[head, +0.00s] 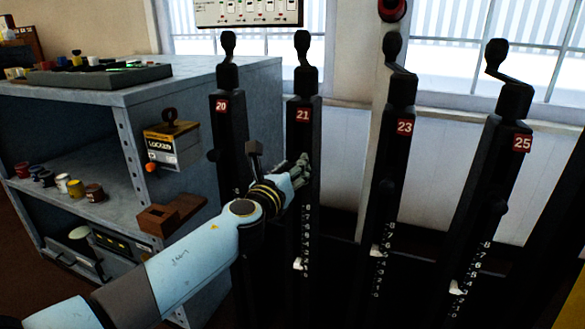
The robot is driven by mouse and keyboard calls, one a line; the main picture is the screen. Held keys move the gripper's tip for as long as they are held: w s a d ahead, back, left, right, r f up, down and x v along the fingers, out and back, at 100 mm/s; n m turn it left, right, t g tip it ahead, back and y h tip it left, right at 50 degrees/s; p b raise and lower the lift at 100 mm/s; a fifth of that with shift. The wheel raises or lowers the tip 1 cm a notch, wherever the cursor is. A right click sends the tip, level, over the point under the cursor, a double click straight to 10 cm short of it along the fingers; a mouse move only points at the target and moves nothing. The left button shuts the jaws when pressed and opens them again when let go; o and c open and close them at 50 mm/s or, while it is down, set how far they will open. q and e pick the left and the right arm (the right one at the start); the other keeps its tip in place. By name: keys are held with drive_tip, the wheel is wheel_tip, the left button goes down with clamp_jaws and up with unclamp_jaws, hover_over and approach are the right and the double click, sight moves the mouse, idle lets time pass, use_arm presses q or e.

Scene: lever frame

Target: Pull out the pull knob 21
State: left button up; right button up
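Lever 21 (304,110) is a black upright lever with a red plate marked 21 (303,115) and a crank handle on top. My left gripper (302,167) reaches in from the left, with its grey fingers against or just in front of the lever's shaft below the plate. Pull knob 21 cannot be made out; the gripper covers the part of the shaft at the height where the neighbouring levers carry round black knobs. I cannot tell whether the fingers are closed on anything. My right gripper is out of view.
Lever 20 (228,120) stands close on the left, lever 23 (396,130) and lever 25 (500,150) on the right. A grey cabinet (190,85) with a yellow-topped box (172,145) on its side stands left. White pointers sit on number scales lower down.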

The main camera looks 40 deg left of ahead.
use_arm(q)
clamp_jaws()
drive_tip(key=shift+v, duration=1.3)
drive_tip(key=shift+o, duration=2.1)
unclamp_jaws()
drive_tip(key=shift+s, duration=0.15)
drive_tip(key=v, duration=1.1)
drive_tip(key=shift+s, duration=0.4)
